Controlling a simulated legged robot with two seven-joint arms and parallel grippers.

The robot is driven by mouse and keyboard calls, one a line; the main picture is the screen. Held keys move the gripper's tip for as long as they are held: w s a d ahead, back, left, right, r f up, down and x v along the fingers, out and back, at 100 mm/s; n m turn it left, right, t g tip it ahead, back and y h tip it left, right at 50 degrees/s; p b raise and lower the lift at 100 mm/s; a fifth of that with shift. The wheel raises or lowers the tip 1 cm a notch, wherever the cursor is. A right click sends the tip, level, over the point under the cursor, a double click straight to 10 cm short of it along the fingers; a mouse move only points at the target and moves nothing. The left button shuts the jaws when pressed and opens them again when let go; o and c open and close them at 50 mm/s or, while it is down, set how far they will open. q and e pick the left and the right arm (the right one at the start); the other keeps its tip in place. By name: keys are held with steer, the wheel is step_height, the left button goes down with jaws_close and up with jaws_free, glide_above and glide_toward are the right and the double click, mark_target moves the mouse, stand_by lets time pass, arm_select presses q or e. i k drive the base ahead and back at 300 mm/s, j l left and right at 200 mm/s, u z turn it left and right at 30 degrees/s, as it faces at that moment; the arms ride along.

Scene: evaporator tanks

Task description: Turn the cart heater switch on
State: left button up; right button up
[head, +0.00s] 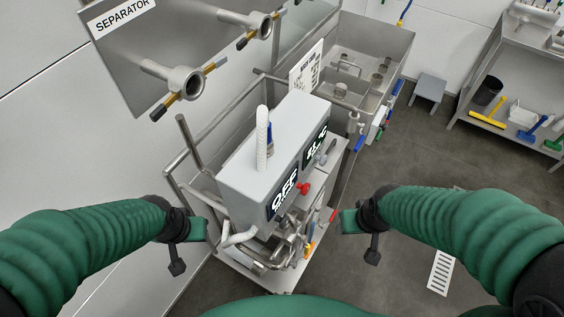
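The cart's grey control box (245,165) stands in the middle of the head view. Its front has a display reading OFF (284,194) and a second display (316,146) with a partly legible reading. A red knob (304,188) sits beside the OFF display, and a grey lever-like part (328,151) sits by the other display. I cannot tell which of the two is the heater switch. My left gripper (189,243) is left of the box, apart from it. My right gripper (361,236) is to the right and nearer me than the red knob, apart from it. Finger opening is unclear on both.
Pipes and valves (290,243) crowd the cart below the box, and metal rails (190,145) rise behind it. A separator panel (170,45) with pipe ports is at upper left. A steel tank (392,45) stands behind.

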mark_target(304, 189)
steer(key=k+l+u, duration=0.15)
steer(key=l, duration=0.25)
steer(key=l+u, duration=0.2)
steer(key=l, duration=0.15)
steer(key=k+l+u, duration=0.15)
steer(key=l, duration=0.2)
steer(key=k+l+u, duration=0.15)
steer(key=l, duration=0.2)
